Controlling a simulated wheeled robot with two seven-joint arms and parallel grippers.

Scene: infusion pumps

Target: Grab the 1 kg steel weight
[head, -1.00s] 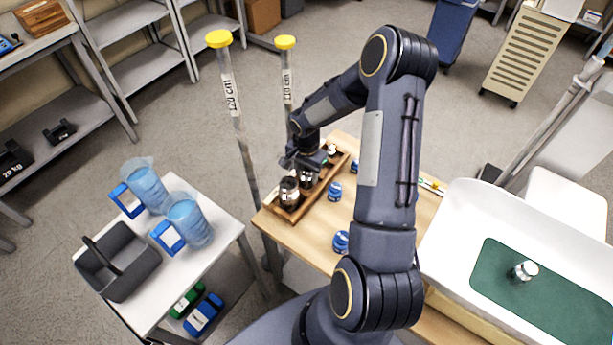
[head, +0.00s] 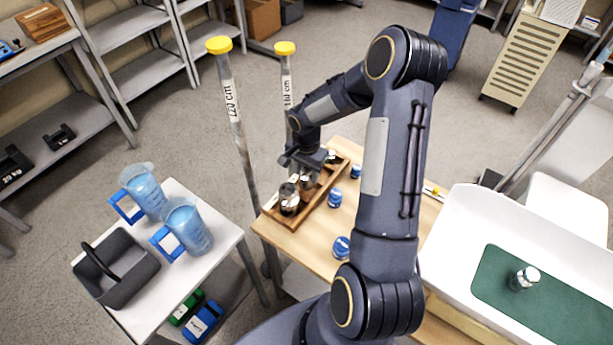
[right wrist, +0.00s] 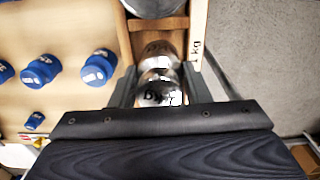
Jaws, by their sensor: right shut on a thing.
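Steel weights stand in a brown wooden tray (head: 272,212) on the wooden table. My right gripper (head: 306,168) reaches down over the middle of the tray. In the right wrist view its two fingers (right wrist: 160,90) are closed around a shiny steel weight (right wrist: 160,92), one on each side. The weight carries black "kg" lettering; its number is hard to read. The held weight is partly hidden by the gripper in the head view (head: 308,181). A larger steel weight (head: 289,199) stands nearer in the tray. My left gripper is not in view.
Several blue weights, one at the near side (head: 341,247), stand right of the tray. Two tall yellow-capped tubes (head: 233,110) rise beside the table. A white tray with a green mat (head: 560,300) holds a steel weight (head: 524,278) at right. Jugs and a grey basket (head: 120,275) are left.

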